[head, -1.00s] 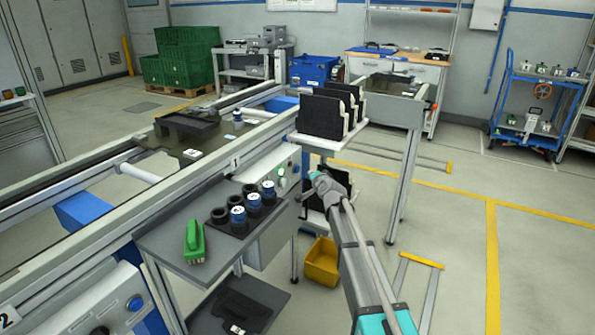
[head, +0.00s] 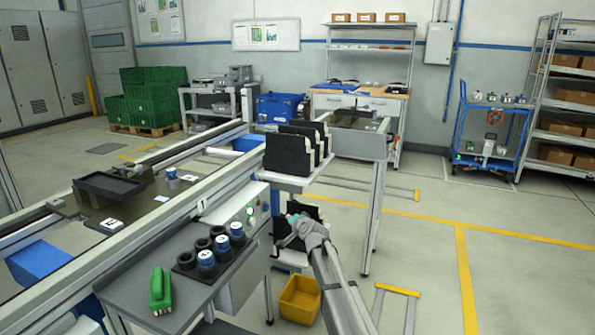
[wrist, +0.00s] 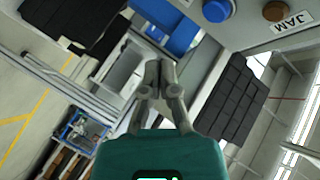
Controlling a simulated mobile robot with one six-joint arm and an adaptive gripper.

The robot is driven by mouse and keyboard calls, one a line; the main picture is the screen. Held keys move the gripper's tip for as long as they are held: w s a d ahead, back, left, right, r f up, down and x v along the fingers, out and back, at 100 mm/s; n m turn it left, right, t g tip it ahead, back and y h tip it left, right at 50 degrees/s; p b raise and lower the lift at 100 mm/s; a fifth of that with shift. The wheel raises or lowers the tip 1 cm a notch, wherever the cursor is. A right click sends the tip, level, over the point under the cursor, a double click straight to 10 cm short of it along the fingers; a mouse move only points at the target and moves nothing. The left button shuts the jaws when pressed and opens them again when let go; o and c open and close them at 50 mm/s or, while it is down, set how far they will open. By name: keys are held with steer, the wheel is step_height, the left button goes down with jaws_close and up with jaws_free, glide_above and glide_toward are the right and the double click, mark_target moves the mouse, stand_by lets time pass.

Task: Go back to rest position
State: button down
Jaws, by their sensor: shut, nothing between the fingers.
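My gripper (wrist: 159,85) shows in the wrist view with its two grey fingers together and nothing between them. In the head view, my arm reaches up from the bottom, and my gripper (head: 290,222) is near the conveyor frame, below the shelf of black-faced holders (head: 295,148). It lies right of the grey side table (head: 190,280) and is apart from the items on it. The fingertips are small and partly hidden by the wrist in the head view.
A blue trolley (head: 488,135) stands at the back right.

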steer(key=s+d+f+n+g+h, duration=0.2)
steer(key=s+d+f+g, duration=0.2)
steer(key=s+d, duration=0.65)
steer(key=s+d+f+n+g+h, duration=0.2)
steer(key=s+d+f+g, duration=0.3)
steer(key=s, duration=1)
steer(key=s+d+f+n+g+h, duration=0.2)
steer(key=s+d+f+g+h, duration=0.15)
steer(key=s+d, duration=0.75)
step_height(320, 180, up, 28)
steer(key=s+a+p, duration=0.2)
steer(key=p, duration=2.6)
steer(key=shift+a+y+p, duration=0.15)
steer(key=shift+y+p, duration=0.2)
steer(key=shift+y, duration=0.1)
steer(key=shift+g, duration=0.25)
